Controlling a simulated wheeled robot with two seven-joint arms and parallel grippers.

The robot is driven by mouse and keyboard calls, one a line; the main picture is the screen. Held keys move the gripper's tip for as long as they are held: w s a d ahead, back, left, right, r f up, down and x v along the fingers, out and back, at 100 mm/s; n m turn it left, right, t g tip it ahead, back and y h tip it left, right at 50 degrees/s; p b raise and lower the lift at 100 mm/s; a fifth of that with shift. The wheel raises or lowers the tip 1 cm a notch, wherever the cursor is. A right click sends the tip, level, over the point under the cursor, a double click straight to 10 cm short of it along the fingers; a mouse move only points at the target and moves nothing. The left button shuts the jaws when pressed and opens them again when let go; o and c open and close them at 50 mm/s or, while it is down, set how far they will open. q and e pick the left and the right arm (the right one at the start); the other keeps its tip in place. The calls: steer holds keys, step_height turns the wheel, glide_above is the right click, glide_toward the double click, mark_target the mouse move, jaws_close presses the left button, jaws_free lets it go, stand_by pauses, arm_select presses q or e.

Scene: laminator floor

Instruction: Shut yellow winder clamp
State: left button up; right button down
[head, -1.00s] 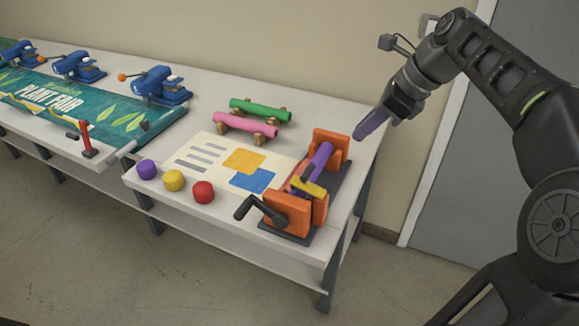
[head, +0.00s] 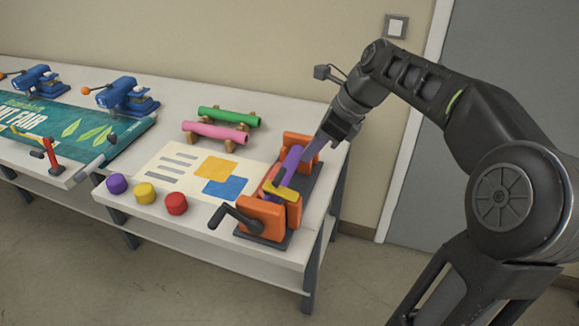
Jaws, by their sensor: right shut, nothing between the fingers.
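The winder (head: 262,213) stands at the right end of the white table, with orange end blocks, a dark base and a black crank. A purple roll (head: 291,160) lies between its blocks. The yellow clamp (head: 283,190) is a bent bar at the near block, beside the roll's near end; I cannot tell whether it is seated. My right gripper (head: 305,158) is shut and empty, pointing down-left above the winder's far side. Its tips overlap the roll's edge in the picture; contact is unclear. My left gripper is not in view.
A printed sheet (head: 185,168) lies left of the winder. Purple (head: 117,184), yellow (head: 145,193) and red (head: 176,203) knobs line the front edge. Pink (head: 215,132) and green (head: 229,116) rolls rest on stands behind. Blue devices and a green banner (head: 75,125) are further left.

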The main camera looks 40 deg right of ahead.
mark_target(281, 174)
steer(key=x, duration=0.5)
steer(key=w+x, duration=0.1)
steer(key=x, duration=0.1)
steer(key=shift+w+a+p, duration=0.1)
steer(key=shift+a+p, duration=0.25)
steer(key=shift+p, duration=0.05)
steer(key=shift+w+a+p, duration=0.5)
steer(key=shift+w+p, duration=0.1)
steer(key=shift+p, duration=0.5)
steer(key=shift+w+a+f, duration=0.15)
steer(key=shift+w+f, duration=0.05)
steer(key=shift+w, duration=0.05)
steer(key=shift+f, duration=0.2)
